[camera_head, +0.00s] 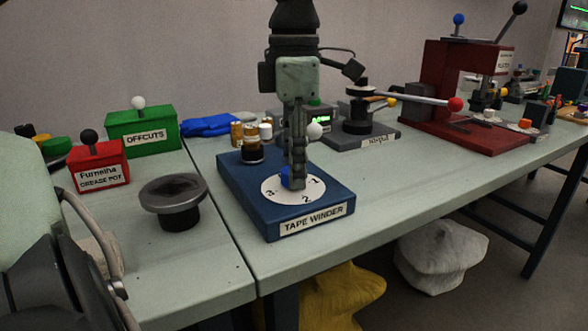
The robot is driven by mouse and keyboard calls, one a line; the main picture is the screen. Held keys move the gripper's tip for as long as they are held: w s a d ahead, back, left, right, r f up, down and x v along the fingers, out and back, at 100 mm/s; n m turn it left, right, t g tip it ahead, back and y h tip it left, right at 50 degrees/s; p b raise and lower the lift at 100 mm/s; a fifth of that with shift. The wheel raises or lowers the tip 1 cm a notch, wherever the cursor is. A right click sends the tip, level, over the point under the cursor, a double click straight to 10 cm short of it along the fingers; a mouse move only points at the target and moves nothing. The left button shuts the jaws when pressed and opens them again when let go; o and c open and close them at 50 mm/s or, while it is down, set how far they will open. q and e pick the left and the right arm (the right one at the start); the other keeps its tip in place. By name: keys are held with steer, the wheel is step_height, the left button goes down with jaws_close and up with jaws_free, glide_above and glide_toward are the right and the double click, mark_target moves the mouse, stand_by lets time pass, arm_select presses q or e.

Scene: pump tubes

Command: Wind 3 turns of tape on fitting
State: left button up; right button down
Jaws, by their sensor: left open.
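The blue tape winder (262,222) stands on the bench in the middle, with a white dial (271,192) marked 1, 2 and 3. A small blue piece (286,179) shows on the dial, partly behind the fingers; I cannot tell whether it is the fitting. A white ball knob (315,131) shows just right of the fingers. My left gripper (297,183) points straight down over the dial, open and seen nearly edge-on. Its fingertips are close to the dial; contact is unclear. My right gripper is not in view.
A red grease pot (99,176), green offcuts box (143,137) and grey round-topped stand (173,195) are to the left. A grey base with a dark post (357,115) and red-knobbed lever (455,104) stands behind right. A red press (436,90) is farther right. The front right bench is clear.

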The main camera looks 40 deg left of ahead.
arm_select(q)
steer(key=n+b, duration=0.1)
steer(key=n, duration=0.3)
steer(key=shift+f, duration=0.1)
steer(key=shift+a+n+b, duration=0.1)
steer(key=shift+n+b, duration=0.55)
steer(key=shift+n, duration=1.45)
jaws_close()
